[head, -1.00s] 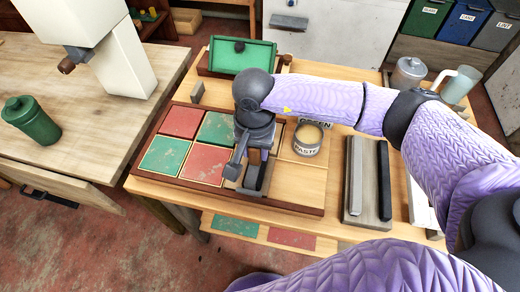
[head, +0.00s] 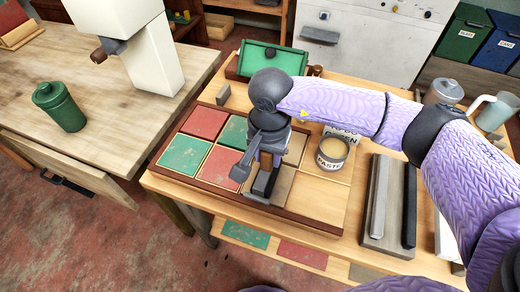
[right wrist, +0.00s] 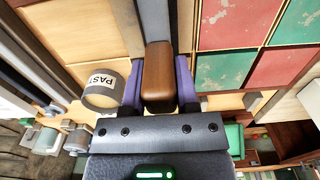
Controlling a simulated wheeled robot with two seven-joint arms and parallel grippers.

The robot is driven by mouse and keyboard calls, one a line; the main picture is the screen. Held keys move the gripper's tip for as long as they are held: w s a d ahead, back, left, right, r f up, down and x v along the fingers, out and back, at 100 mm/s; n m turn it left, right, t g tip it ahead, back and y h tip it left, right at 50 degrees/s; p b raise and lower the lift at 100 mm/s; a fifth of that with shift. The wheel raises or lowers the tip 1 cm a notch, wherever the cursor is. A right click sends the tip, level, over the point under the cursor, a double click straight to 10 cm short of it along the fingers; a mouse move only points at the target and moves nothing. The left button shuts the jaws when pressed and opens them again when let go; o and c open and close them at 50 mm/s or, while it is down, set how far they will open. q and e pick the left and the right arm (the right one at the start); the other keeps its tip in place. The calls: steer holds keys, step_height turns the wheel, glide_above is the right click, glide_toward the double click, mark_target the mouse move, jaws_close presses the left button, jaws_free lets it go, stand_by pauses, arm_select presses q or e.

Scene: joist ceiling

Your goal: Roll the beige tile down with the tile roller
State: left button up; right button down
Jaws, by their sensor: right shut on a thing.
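My right gripper (head: 268,150) is shut on the brown wooden handle (right wrist: 158,75) of the tile roller, with a purple finger on each side of it in the right wrist view. The roller's dark drum (head: 264,182) is low over the front of the tile panel, at the left part of a beige tile (head: 283,187). I cannot tell whether the drum touches the tile. Another beige tile (head: 296,147) lies behind it, partly hidden by my wrist. Red (head: 205,122) and green (head: 185,155) tiles lie to the left. My left gripper is not in view.
A paste pot (head: 331,153) stands on the panel's right part. A grey block with a dark bar (head: 409,200) lies right of the panel. A green tray (head: 285,59) stands behind. A green canister (head: 60,107) is on the left bench.

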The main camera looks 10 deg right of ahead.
steer(key=shift+s+d, duration=0.2)
steer(key=shift+d, duration=0.05)
step_height(320, 180, up, 7)
steer(key=p, duration=0.4)
steer(key=shift+r+p, duration=0.1)
steer(key=shift+p, duration=0.2)
